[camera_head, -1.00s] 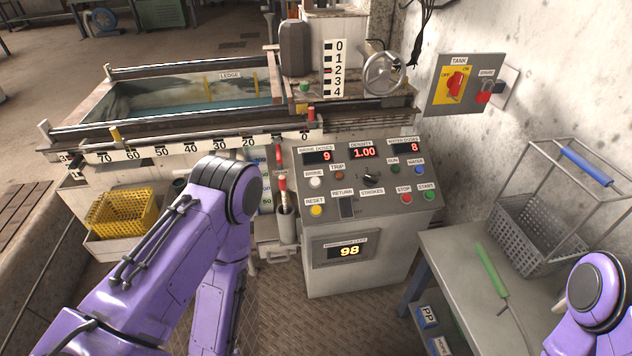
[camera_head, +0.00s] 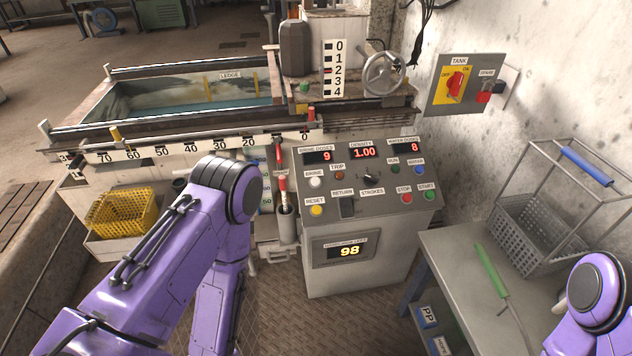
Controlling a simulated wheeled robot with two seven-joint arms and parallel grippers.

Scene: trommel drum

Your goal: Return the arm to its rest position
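My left arm (camera_head: 190,250) is purple and comes in from the left. It is bent, with its dark round joint in front of the machine and its lower link pointing down. Its gripper is out of the picture. Only a purple and dark joint of my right arm (camera_head: 598,293) shows at the lower right edge. Its gripper is out of the picture too. No object is seen held.
The grey control console (camera_head: 362,220) shows 9, 1.00, 8 and 98. Left of it stand the water tank (camera_head: 180,130) and a yellow basket (camera_head: 122,213). At the right are a bench (camera_head: 455,250) with a green-handled tool (camera_head: 490,268), a wire basket (camera_head: 535,240) and a wall switch box (camera_head: 466,85).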

